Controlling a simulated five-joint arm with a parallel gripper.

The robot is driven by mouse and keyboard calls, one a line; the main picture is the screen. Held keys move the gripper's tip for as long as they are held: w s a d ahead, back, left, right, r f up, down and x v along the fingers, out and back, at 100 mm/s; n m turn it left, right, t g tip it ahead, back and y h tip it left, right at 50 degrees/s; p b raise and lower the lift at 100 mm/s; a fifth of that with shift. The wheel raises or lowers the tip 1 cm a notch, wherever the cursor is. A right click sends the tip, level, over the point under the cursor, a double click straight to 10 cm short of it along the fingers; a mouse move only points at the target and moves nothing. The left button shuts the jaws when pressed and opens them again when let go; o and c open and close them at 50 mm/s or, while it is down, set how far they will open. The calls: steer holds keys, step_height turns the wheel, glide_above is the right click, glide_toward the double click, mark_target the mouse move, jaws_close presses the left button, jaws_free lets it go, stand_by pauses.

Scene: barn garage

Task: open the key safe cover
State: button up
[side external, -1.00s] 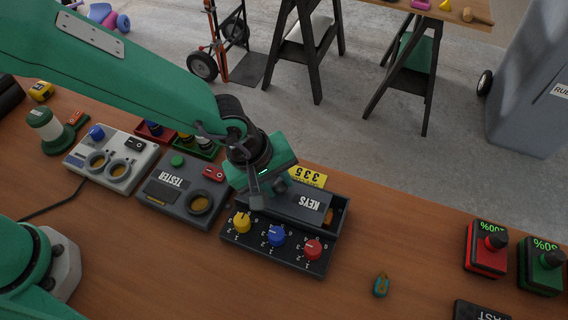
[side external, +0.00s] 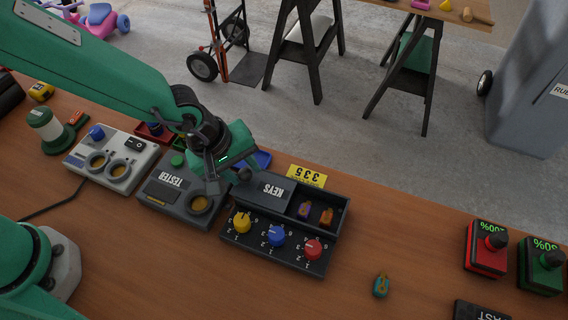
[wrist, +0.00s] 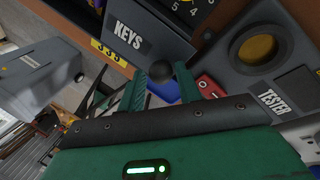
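The key safe (side external: 322,262) is a dark box on the bench with yellow, blue and red dials along its front. Its grey cover (side external: 265,190), marked KEYS, sits at the left of the top compartment. The right part of the compartment is uncovered, showing a purple and an orange item. The cover marking also shows in the wrist view (wrist: 130,38). My gripper (side external: 228,182) is at the cover's left end. Exact contact is unclear.
A grey tester box (side external: 160,208) stands close to the left of the safe, below my gripper. A blue tray (side external: 262,159) is behind the cover. A yellow 335 tag (side external: 306,176) is behind the safe. A small teal item (side external: 381,285) lies at right, with bare bench around it.

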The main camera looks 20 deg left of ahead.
steer(key=shift+r, duration=0.15)
steer(key=v, duration=0.7)
steer(key=shift+r, duration=0.25)
steer(key=shift+s+a, duration=0.1)
stand_by(0.4)
steer(key=a+r+m+t+y, duration=0.15)
steer(key=a+r, duration=0.25)
steer(key=a, duration=0.4)
steer(key=a+r+m+h, duration=0.1)
steer(key=a+r+m, duration=0.2)
steer(key=a+r, duration=0.35)
steer(key=s+a+m+y, duration=0.1)
steer(key=s+a+m, duration=0.1)
steer(key=s+a, duration=0.2)
steer(key=s+a+r+m+t+y, duration=0.1)
steer(key=s+a, duration=0.3)
steer(key=a, duration=0.4)
steer(key=shift+s+a+m, duration=0.25)
steer(key=shift+a+m, duration=0.1)
steer(key=shift+m, duration=0.4)
